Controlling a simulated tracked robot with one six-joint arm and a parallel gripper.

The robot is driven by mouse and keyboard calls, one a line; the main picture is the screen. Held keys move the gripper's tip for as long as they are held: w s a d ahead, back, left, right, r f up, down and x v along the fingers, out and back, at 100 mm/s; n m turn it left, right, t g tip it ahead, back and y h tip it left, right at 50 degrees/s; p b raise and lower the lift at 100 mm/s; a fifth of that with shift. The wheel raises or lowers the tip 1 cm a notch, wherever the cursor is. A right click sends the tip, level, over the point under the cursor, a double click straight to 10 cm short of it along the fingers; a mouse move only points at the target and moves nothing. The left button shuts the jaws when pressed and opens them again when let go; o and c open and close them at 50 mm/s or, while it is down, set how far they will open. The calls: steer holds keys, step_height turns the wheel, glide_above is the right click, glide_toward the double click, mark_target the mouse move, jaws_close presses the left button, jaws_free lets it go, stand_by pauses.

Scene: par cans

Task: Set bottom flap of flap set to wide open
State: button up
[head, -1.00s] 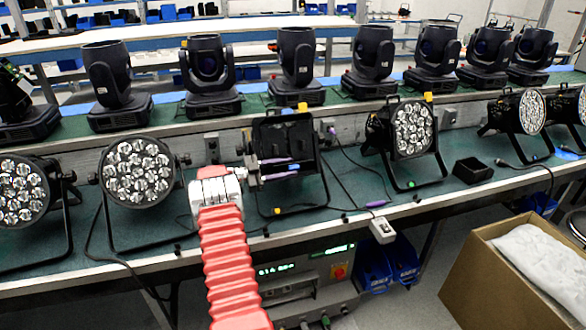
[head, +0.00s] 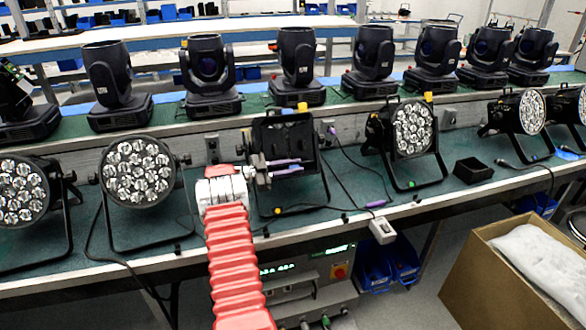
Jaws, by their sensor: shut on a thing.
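The flap set (head: 290,140) is a black square frame with dark flaps, standing in a black yoke on the green bench near the middle of the head view. My gripper (head: 270,168) is at its lower left part, at the end of my red-sleeved arm. The jaws are shut on the bottom flap, which is largely hidden by the fingers, so its exact angle cannot be told. Purple pieces show at the fingertips. A yellow tag sits on the top edge of the frame.
Par cans with round LED faces stand at left (head: 138,171) and right (head: 410,130). A small black box (head: 473,170) sits on the bench at right. Cables run across the bench. Moving-head lights (head: 297,65) line the rear shelf. An open cardboard box (head: 490,265) stands front right.

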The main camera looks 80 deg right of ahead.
steer(key=shift+a, duration=0.15)
jaws_close()
steer(key=shift+f, duration=0.1)
step_height(320, 180, down, 6)
steer(key=s+a+m, duration=0.1)
steer(key=a+m, duration=0.1)
steer(key=m, duration=1)
steer(key=shift+s, duration=0.2)
steer(key=shift+m, duration=0.3)
